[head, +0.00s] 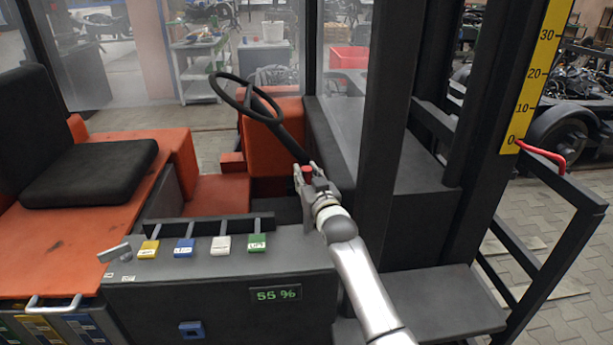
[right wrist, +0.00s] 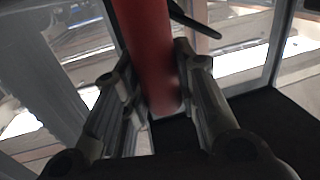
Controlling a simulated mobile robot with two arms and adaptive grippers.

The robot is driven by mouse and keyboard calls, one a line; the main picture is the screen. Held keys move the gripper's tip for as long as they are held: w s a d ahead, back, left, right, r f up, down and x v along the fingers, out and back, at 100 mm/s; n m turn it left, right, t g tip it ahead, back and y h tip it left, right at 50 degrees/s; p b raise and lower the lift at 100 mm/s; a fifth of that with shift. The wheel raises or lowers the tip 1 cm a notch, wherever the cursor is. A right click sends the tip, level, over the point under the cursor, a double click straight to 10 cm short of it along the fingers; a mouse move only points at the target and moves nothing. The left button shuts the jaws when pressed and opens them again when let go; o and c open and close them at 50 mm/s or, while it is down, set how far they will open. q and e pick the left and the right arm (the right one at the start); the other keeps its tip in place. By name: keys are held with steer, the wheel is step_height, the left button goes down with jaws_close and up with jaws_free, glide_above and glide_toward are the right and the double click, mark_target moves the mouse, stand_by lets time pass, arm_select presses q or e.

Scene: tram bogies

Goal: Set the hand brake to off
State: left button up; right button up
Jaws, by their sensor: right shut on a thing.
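The hand brake shows as a short red grip (head: 306,171) beside the steering column of the forklift. My right gripper (head: 309,175) is around it, and its fingers hide most of the grip. In the right wrist view the red grip (right wrist: 148,50) is a thick, slightly tilted cylinder between the two fingers of my right gripper (right wrist: 158,100), which is shut on it. The lower end of the brake lever is hidden, and I cannot tell its set position. My left gripper is not in view.
A black steering wheel (head: 246,97) stands just behind the grip. A grey console (head: 210,285) with yellow, blue, white and green levers and a 55 % display lies in front. Dark mast posts (head: 385,100) rise close to the right. The black seat (head: 90,170) is at left.

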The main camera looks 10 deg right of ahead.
jaws_close()
steer(key=shift+f, duration=0.1)
steer(key=shift+s+f+b, duration=0.15)
steer(key=shift+s+b, duration=0.3)
steer(key=shift+b, duration=0.1)
steer(key=s+f+n+t+y+b, duration=0.1)
steer(key=s+f+t+b, duration=0.1)
steer(key=s+t+b, duration=0.4)
steer(key=s+a+b, duration=0.1)
steer(key=s+b, duration=0.2)
steer(key=b, duration=0.2)
steer(key=shift+s+f+n+y+b, duration=0.15)
steer(key=shift+f+n+y+b, duration=0.15)
steer(key=shift+f, duration=0.1)
steer(key=shift+o, duration=2.1)
jaws_free()
steer(key=o, duration=0.5)
steer(key=shift+s+d, duration=0.1)
steer(key=shift+s, duration=0.05)
steer(key=shift+c, duration=0.2)
